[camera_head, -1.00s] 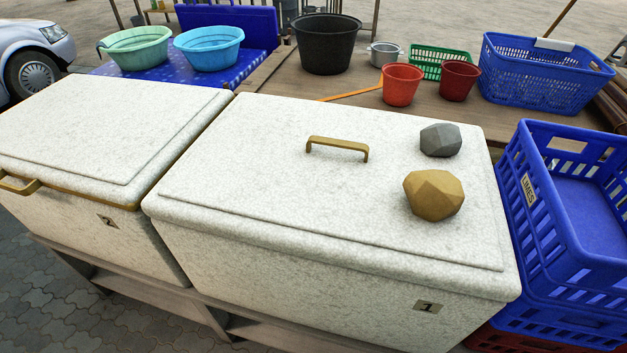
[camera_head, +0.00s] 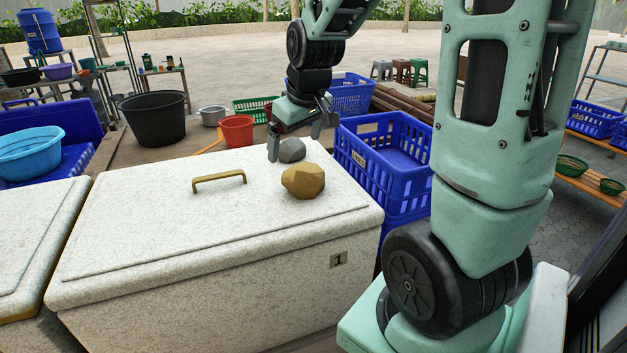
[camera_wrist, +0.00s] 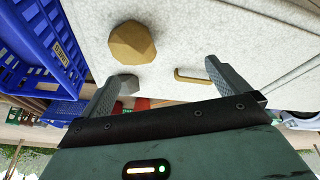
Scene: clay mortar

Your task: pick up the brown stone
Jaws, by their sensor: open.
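The brown stone (camera_head: 303,181) is a faceted, tan-brown lump on the white speckled lid of the box marked 1 (camera_head: 150,225), right of the brass handle (camera_head: 219,181). It also shows whole in the wrist view (camera_wrist: 132,44), beyond the fingertips and left of centre. A grey stone (camera_head: 291,150) sits just behind it on the lid; in the wrist view the grey stone (camera_wrist: 129,84) is beside the left finger. My gripper (camera_head: 296,140) is open and empty, pointing down around or above the grey stone, behind the brown one. I cannot tell its exact height.
A blue crate (camera_head: 385,150) stands close to the box's right side. Behind the box are a red bucket (camera_head: 237,131), a black tub (camera_head: 153,117) and a green basket (camera_head: 252,108). The lid's left part is clear except for the handle.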

